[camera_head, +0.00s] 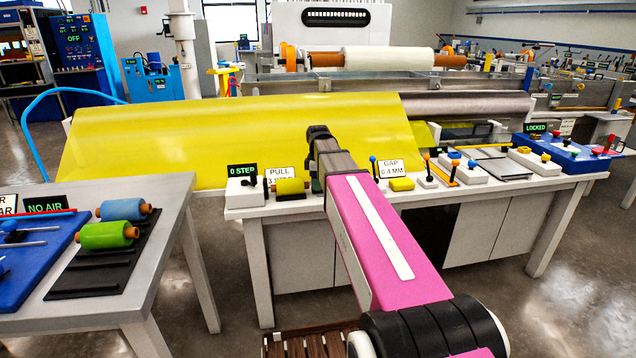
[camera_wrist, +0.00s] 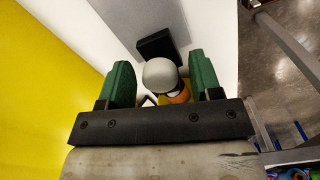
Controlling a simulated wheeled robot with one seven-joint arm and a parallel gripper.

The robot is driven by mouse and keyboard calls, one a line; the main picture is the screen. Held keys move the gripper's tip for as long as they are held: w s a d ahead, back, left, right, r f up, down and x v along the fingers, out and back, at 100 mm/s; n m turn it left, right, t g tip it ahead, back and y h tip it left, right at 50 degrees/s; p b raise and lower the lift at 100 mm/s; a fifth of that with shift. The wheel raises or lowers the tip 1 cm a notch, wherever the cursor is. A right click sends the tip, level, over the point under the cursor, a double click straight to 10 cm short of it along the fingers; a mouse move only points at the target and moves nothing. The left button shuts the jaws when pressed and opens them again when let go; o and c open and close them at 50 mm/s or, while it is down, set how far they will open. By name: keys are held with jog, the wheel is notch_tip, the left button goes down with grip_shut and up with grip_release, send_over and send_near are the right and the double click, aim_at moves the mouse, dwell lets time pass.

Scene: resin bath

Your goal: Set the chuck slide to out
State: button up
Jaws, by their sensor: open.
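My gripper (camera_wrist: 160,64) has two green fingers standing apart in the wrist view. A rounded grey knob (camera_wrist: 160,75) lies between them, with black and orange parts below it. I cannot tell whether the fingers touch it, or whether it belongs to the chuck slide. In the head view my arm hides most of the gripper, at the white bench by the yellow roll (camera_head: 289,187). No part is labelled as the chuck slide. A blue board (camera_head: 30,265) with metal rods lies on the left table, beside a NO AIR display (camera_head: 46,205).
A yellow sheet (camera_head: 230,135) spans behind the bench. A 0 STEP display (camera_head: 241,170) and a GAP card (camera_head: 391,168) stand on it, with levers to the right. Green (camera_head: 107,235) and blue (camera_head: 126,209) rolls lie on the left table. Floor shows between the tables.

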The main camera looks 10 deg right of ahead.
jog(key=shift+f, duration=0.15)
grip_shut()
jog(key=shift+d, duration=1.9)
grip_release()
jog(key=shift+d, duration=0.1)
notch_tip(320, 180, up, 11)
jog(key=shift+f, duration=0.1)
